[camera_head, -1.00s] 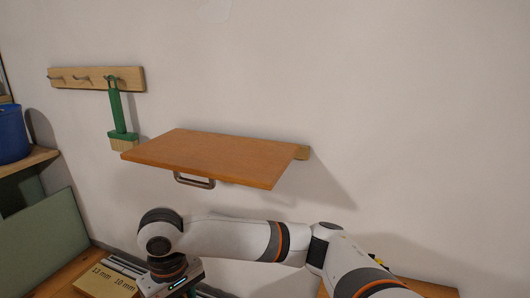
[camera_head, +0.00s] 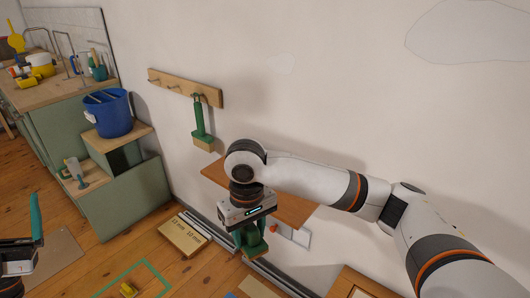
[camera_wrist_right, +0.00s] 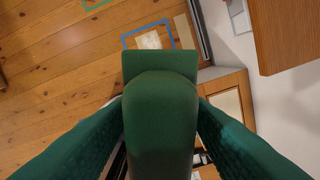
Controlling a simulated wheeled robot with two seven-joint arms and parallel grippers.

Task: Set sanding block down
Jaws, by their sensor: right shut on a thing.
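My right gripper (camera_head: 250,238) hangs pointing down in front of the hinged wooden wall board. It is shut on the green sanding block (camera_wrist_right: 160,115), which shows between the two green fingers in the right wrist view. In the head view the block is hard to tell from the green fingers. The block is held in the air, with the floor far below it. My left gripper (camera_head: 34,232) is partly in view at the left edge, one green finger pointing up; its other finger is not clearly visible.
The wooden board (camera_head: 213,173) sticks out from the wall behind my right arm. A green-handled brush (camera_head: 199,122) hangs on the peg rail (camera_head: 165,82). A blue bucket (camera_head: 108,113) stands on a step at left. Green tape (camera_head: 152,268) and blue tape (camera_wrist_right: 127,41) mark floor areas.

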